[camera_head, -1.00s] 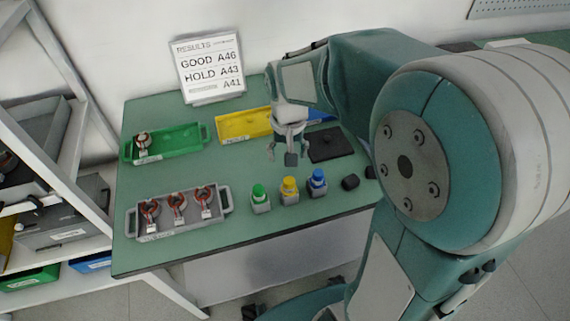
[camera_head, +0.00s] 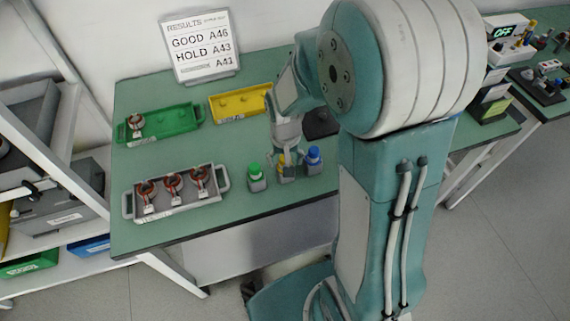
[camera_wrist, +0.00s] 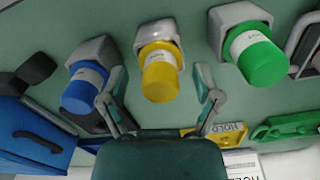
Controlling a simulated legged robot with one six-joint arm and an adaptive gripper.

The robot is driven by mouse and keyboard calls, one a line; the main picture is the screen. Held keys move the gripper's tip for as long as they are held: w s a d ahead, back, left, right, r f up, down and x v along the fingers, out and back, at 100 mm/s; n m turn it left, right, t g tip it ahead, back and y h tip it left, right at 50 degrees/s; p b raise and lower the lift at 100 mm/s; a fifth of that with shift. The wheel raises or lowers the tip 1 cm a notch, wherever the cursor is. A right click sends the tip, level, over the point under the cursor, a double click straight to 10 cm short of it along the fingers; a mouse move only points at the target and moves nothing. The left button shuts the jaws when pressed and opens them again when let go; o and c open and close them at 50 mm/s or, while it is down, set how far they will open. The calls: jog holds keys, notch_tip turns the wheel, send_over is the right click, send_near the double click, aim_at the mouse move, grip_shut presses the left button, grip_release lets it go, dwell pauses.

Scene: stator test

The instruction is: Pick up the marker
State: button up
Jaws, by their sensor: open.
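Three capped markers stand in grey holders near the table's front edge: green (camera_head: 254,170), yellow (camera_head: 282,160) and blue (camera_head: 314,155). My gripper (camera_head: 285,157) is at the yellow one and partly hides it in the head view. In the wrist view my gripper (camera_wrist: 160,98) is open, with one finger on each side of the yellow marker (camera_wrist: 160,78). I cannot tell whether a finger touches it. The blue marker (camera_wrist: 86,90) is just outside the left finger, and the green marker (camera_wrist: 261,60) is beyond the right finger.
A grey tray (camera_head: 180,207) with three copper-wound parts lies left of the markers. Behind are a green tray (camera_head: 172,124), a yellow tray (camera_head: 235,104) and a results sign (camera_head: 201,47). A shelf rack stands left. Some green tabletop (camera_head: 235,140) between the trays is clear.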

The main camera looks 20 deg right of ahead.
jog(key=shift+a, duration=0.2)
jog(key=shift+c, duration=0.2)
jog(key=shift+d, duration=0.1)
jog(key=c, duration=1.1)
jog(key=shift+d, duration=0.15)
jog(key=shift+r, duration=0.15)
